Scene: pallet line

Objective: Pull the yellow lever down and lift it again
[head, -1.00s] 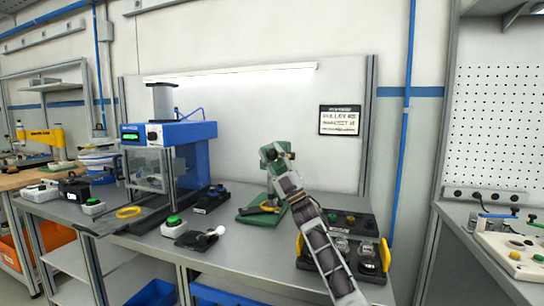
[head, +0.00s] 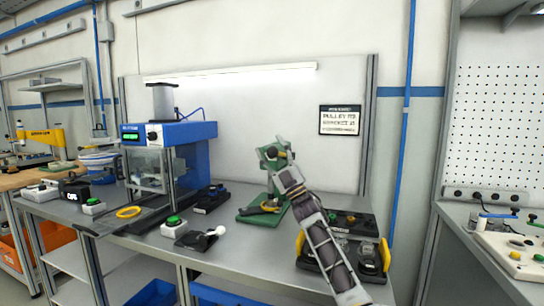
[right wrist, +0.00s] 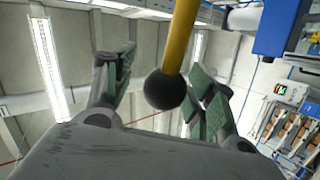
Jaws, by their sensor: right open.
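The yellow lever (right wrist: 182,35) comes down from the top of the right wrist view and ends in a black ball knob (right wrist: 164,90). The knob sits between the parted fingers of my right gripper (right wrist: 163,74), with a visible gap to the left finger; contact on the right side is unclear. In the head view my right gripper (head: 284,172) is in front of the upper part of the green press (head: 271,153). My arm hides much of the press there, and the lever is hard to make out. My left gripper is not in view.
A blue machine (head: 190,150) stands left of the press. A dark tray with yellow handles (head: 384,254) stands at right, partly behind my arm.

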